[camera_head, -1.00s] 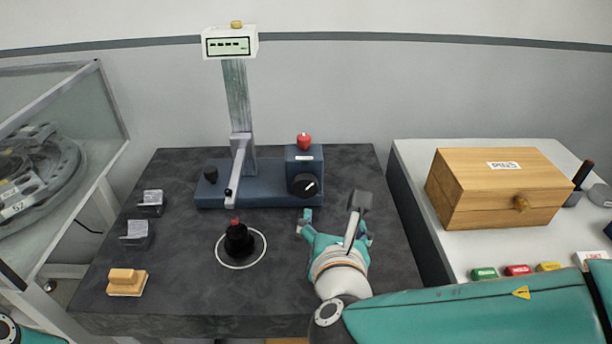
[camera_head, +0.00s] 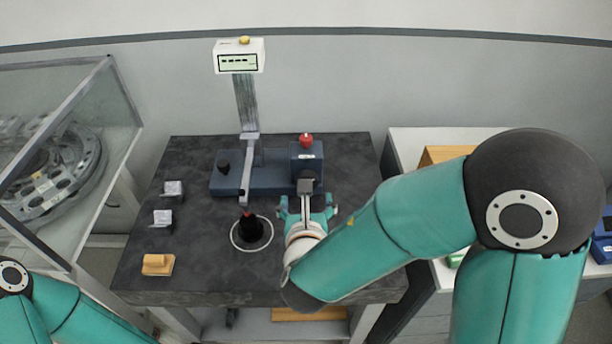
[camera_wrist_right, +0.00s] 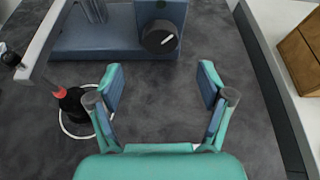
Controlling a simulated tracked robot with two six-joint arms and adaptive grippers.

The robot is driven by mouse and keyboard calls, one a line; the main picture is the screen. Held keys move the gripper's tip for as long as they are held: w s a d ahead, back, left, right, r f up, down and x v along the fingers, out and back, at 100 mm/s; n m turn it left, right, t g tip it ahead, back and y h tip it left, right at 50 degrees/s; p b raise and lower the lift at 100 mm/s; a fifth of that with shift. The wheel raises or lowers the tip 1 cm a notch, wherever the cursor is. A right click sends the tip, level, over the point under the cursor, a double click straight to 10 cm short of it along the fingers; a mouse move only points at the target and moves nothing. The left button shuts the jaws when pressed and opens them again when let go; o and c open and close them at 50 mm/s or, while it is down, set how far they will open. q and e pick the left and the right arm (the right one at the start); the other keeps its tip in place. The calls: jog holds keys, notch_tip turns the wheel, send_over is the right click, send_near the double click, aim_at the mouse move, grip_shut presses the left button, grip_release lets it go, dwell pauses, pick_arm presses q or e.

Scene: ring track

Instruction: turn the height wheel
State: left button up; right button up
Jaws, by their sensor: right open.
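The height wheel looks to be the black round knob with a white mark (camera_wrist_right: 159,37) on the front of the blue gauge base (camera_head: 250,186). In the head view it is mostly hidden behind parts of my right wrist. My right gripper (camera_head: 308,207) is open and empty over the dark table in front of the wheel. In the right wrist view its two fingers (camera_wrist_right: 161,80) are spread, with the wheel ahead between their lines and apart from them. Of my left arm only links show at the lower left; its gripper is out of view.
A red knob (camera_head: 306,140) tops the base's box. The gauge's column carries a display (camera_head: 239,61). A black part with a red tip (camera_head: 249,227) stands in a white ring, left of my right gripper. Grey blocks and a tan block (camera_head: 158,265) lie at the table's left.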

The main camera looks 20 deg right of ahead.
jog(key=p+x, duration=0.1)
jog(key=x, duration=0.8)
jog(key=shift+w+f, duration=0.1)
jog(key=shift+f, duration=0.1)
jog(key=shift+c, duration=0.3)
jog(key=c, duration=1.1)
